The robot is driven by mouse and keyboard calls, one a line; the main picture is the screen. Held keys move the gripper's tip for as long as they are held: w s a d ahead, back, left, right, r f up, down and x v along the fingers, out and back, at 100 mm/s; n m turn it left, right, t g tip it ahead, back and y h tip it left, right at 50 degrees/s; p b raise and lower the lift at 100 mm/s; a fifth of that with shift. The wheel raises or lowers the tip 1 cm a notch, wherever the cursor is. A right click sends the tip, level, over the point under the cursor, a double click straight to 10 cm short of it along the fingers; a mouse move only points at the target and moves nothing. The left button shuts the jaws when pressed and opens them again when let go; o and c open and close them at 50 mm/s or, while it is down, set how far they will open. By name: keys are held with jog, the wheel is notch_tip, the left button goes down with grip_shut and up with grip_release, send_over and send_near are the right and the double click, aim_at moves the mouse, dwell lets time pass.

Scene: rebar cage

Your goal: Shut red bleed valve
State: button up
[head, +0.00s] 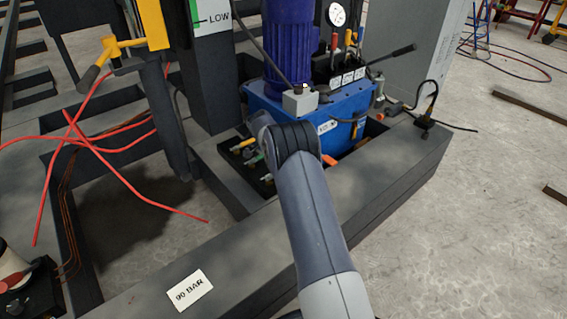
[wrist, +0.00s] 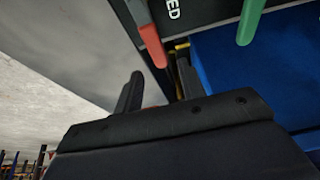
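In the wrist view, a red lever handle (wrist: 150,42) hangs down beside a dark plate with white letters ending in "ED". My gripper (wrist: 160,68) has its two dark fingers spread apart. The handle's free end lies just beyond the gap between the fingertips, and I cannot tell whether they touch it. A small red patch also shows low between the fingers. In the head view, my arm hides the gripper. A red-orange piece (head: 330,160) shows right of the arm, by the blue unit; I cannot tell if it is the same handle.
A green handle (wrist: 251,20) stands right of the red one, in front of a blue surface (wrist: 235,75). The blue hydraulic unit (head: 350,103) carries a gauge and several levers. A grey beam (head: 385,175) runs in front. Red hoses (head: 115,175) lie at left.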

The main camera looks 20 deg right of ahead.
jog(key=p+v, duration=0.2)
jog(key=v, duration=0.6)
jog(key=b+x, duration=0.3)
jog(key=x, duration=0.8)
jog(key=shift+b, duration=0.4)
jog(key=shift+a+r, duration=0.1)
jog(key=shift+r, duration=0.05)
jog(key=shift+r, duration=0.1)
